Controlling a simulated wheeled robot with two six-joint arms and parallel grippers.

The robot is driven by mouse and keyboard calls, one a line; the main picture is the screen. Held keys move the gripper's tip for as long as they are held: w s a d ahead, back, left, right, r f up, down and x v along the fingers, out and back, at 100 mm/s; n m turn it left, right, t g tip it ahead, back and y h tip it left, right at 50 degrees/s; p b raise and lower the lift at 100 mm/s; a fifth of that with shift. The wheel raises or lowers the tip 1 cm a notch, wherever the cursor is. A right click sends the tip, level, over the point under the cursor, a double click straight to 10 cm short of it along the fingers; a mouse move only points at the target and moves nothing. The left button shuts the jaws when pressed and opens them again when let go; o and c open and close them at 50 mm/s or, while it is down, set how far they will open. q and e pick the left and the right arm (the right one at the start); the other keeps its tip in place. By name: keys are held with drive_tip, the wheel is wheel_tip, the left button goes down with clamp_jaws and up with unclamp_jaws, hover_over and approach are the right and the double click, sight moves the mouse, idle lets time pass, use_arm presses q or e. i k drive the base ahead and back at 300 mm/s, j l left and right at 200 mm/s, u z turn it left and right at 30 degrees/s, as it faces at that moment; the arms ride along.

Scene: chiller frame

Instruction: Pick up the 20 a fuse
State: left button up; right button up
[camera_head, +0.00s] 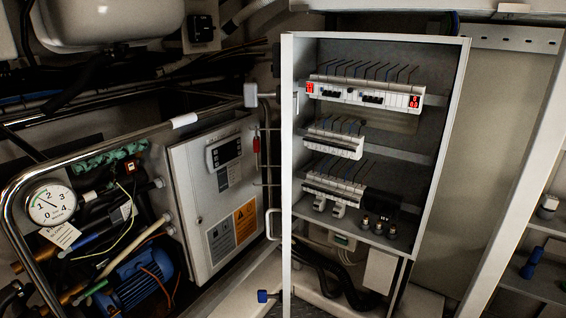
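Several small dark, metal-capped cylinders (378,228) stand in a row at the bottom right of the open electrical cabinet (286,160). They look like fuses or fuse holders, but no rating is readable. A small grey-and-white capped piece (547,206) stands on an upper shelf at the right edge. A blue piece (530,263) is on the shelf below it. I cannot tell which of these, if any, is the 20 A fuse. Neither of my grippers is in view.
Rows of breakers (365,94) with wires fill the cabinet. A grey control box (215,195) with a display, a pressure gauge (50,204), a bent metal rail (90,148) and a blue motor (133,283) crowd the left. The shelf unit (515,200) stands at the right.

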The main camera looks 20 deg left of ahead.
sight(393, 228)
drive_tip(key=k+j+z, duration=0.15)
drive_tip(key=k+j, duration=1.25)
drive_tip(key=i+l+z, duration=0.1)
drive_tip(key=i, duration=0.35)
drive_tip(key=i+l+z, duration=0.1)
drive_tip(key=i, duration=0.35)
drive_tip(key=i+l+z, duration=0.1)
drive_tip(key=i, duration=0.4)
drive_tip(key=i+j+z, duration=0.1)
drive_tip(key=i, duration=0.25)
drive_tip(key=i+j+z, duration=0.1)
drive_tip(key=i+j, duration=0.15)
